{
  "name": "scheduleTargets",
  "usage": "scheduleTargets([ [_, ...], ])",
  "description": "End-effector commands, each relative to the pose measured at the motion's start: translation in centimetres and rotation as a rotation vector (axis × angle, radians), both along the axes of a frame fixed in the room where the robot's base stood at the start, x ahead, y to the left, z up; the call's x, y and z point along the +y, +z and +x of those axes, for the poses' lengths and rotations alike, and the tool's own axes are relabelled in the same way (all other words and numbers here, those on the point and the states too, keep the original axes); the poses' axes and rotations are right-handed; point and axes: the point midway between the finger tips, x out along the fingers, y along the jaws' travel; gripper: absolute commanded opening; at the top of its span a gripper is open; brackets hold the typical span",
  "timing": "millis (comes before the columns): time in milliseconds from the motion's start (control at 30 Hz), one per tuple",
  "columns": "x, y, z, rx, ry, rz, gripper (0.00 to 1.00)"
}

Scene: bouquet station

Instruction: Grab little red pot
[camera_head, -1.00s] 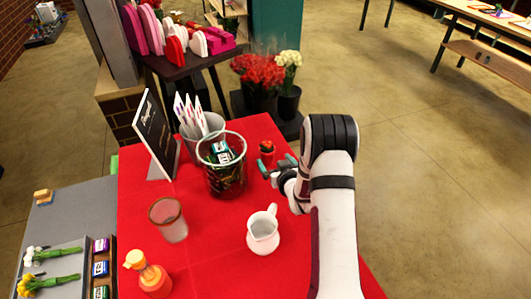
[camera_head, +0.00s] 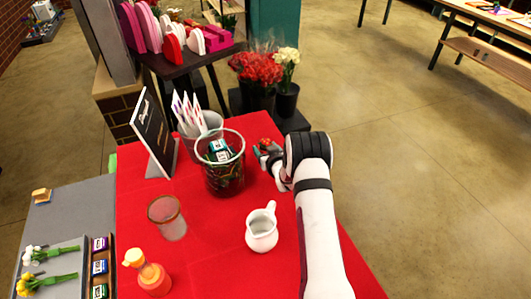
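The little red pot (camera_head: 265,143) is at the far right of the red table, with red and a little green showing at its top. My gripper (camera_head: 267,153) is right at the pot, its fingertips reaching to either side of it. The gripper hides most of the pot's body. I cannot tell whether the fingers touch the pot or are closed on it.
A dark glass container (camera_head: 222,178) with small boxes stands left of my gripper. A white pitcher (camera_head: 262,231), a clear glass (camera_head: 168,220), an orange bottle (camera_head: 152,279) and a black sign (camera_head: 153,132) are also on the red table (camera_head: 215,258).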

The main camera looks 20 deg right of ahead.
Motion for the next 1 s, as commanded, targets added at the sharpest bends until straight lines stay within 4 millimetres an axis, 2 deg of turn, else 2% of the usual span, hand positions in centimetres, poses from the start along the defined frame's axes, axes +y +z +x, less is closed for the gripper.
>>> scheduleTargets([
  [33,0.0,0.0,0.0,0.0,0.0,0.0,0.48],
  [300,0.0,0.0,0.0,0.0,0.0,0.0,0.0],
  [667,0.0,0.5,0.0,-0.003,0.0,-0.001,0.0],
  [767,0.0,1.5,0.1,-0.003,0.0,-0.001,0.0],
  [900,0.0,4.1,0.1,-0.006,0.0,-0.002,0.0],
  [1000,-1.5,5.3,-1.3,-0.002,-0.004,-0.002,0.0],
])
